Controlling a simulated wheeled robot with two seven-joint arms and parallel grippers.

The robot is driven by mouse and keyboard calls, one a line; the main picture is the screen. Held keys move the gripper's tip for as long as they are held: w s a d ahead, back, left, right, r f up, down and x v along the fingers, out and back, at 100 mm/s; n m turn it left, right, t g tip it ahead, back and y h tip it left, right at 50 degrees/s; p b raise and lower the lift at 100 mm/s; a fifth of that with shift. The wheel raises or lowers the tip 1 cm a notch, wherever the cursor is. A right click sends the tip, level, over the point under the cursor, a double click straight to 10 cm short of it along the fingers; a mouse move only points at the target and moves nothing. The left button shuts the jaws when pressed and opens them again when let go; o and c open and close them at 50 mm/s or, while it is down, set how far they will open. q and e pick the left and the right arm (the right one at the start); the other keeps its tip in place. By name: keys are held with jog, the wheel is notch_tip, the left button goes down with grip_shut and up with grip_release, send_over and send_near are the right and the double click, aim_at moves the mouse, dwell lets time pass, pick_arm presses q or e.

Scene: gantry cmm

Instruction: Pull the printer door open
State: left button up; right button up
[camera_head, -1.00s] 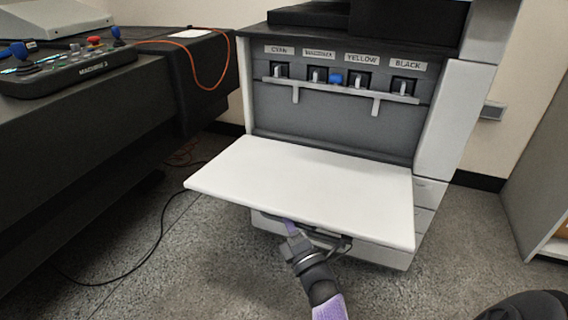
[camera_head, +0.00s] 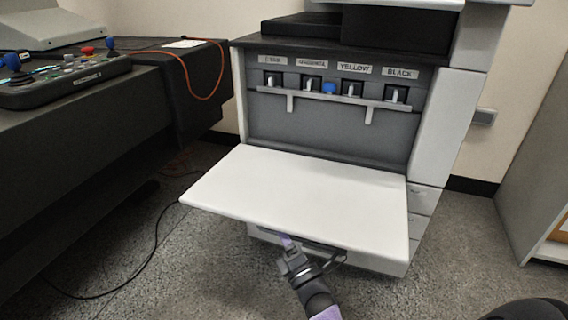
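The printer door (camera_head: 300,190) is a white panel folded down from the printer's front, lying about level. Behind it the printer's dark grey inside (camera_head: 330,136) is open to view. It has slots labelled cyan, magenta, yellow and black, a light bar (camera_head: 335,97) and a blue knob (camera_head: 329,87). One gripper (camera_head: 291,246) of mine, on an arm from the bottom middle, is at the door's front edge, its tip partly under the edge. I cannot tell whether its fingers are open or shut, or whether they touch the door. My other gripper is not in view.
A dark machine table (camera_head: 100,150) with a control panel (camera_head: 62,80) and an orange cable (camera_head: 184,70) stands at the left. A black cable (camera_head: 150,250) lies on the floor. A grey cabinet (camera_head: 530,190) stands at the right. Open floor lies in front of the printer.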

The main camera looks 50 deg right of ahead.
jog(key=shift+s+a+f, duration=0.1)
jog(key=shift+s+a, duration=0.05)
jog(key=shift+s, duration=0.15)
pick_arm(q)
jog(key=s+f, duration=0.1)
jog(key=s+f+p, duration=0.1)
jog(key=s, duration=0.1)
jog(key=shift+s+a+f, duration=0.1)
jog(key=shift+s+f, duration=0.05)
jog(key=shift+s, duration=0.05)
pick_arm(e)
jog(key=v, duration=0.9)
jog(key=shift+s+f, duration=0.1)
